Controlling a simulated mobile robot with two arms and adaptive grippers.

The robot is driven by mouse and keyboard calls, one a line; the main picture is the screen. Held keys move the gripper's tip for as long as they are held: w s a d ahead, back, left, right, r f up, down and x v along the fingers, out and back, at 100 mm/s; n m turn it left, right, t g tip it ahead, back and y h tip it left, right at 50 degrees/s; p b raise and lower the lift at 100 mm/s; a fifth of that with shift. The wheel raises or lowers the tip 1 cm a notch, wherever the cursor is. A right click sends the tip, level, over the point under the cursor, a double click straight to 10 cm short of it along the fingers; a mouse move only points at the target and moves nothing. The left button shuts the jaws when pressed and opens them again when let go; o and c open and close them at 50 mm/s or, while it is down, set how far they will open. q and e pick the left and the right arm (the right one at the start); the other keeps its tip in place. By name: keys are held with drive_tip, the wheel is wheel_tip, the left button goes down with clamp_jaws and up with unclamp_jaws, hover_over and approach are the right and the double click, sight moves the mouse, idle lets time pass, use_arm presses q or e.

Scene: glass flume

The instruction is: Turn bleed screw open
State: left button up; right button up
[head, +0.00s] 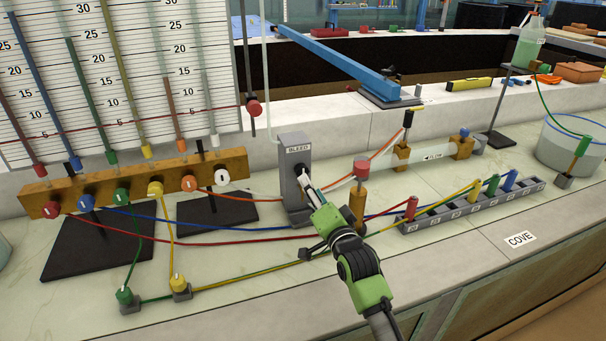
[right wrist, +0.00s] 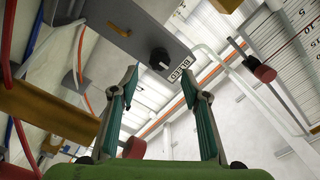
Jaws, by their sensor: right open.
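The bleed block (head: 294,150) is a grey upright box labelled BLEED, standing at the middle of the bench in the head view. Its bleed screw (head: 307,171) is a small black knob on the front face. In the right wrist view the screw (right wrist: 159,59) shows as a round black knob on the grey block (right wrist: 125,20), beside the label. My right gripper (head: 307,184) is close in front of the screw. In the right wrist view its two fingers (right wrist: 160,76) are spread, with the knob just beyond and between the tips. I cannot tell whether they touch it. My left gripper is not in view.
An orange manifold (head: 100,190) with several numbered knobs stands left, under a scaled tube board (head: 110,60). Coloured tubes cross the bench. A grey socket rail (head: 470,208) lies right.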

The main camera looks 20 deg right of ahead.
sight(302, 171)
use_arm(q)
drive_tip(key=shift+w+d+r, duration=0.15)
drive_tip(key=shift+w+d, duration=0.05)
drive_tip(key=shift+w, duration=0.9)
use_arm(e)
drive_tip(key=w, duration=0.7)
drive_tip(key=shift+w, duration=0.3)
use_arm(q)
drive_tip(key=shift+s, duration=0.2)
use_arm(e)
drive_tip(key=shift+a, duration=0.1)
drive_tip(key=c, duration=1.1)
